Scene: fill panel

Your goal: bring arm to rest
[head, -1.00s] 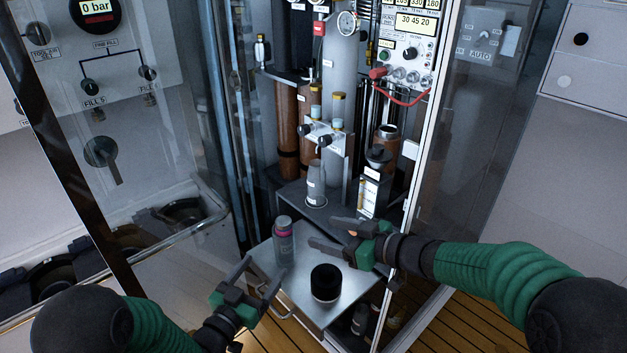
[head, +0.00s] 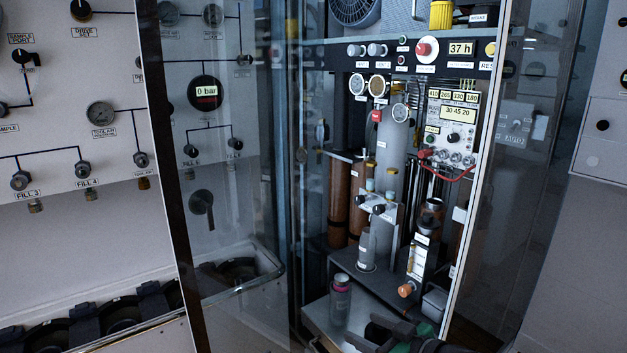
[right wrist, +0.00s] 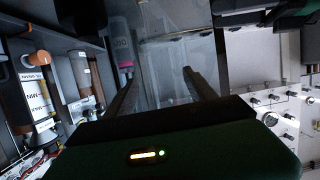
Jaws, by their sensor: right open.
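My right gripper (head: 370,330) is low in the head view, just over the metal shelf, with its arm at the bottom edge. In the right wrist view its two fingers (right wrist: 157,88) stand apart with nothing between them. A grey bottle with a pink band (head: 340,299) stands upright on the shelf, left of the right gripper; it also shows beyond the left finger in the wrist view (right wrist: 120,42).
The metal shelf (head: 318,318) lies below an open cabinet with cylinders, gauges and a box with an orange knob (head: 405,290). A clear door (head: 225,230) stands at left and a white frame post (head: 470,180) at right. A valve panel (head: 75,110) is at far left.

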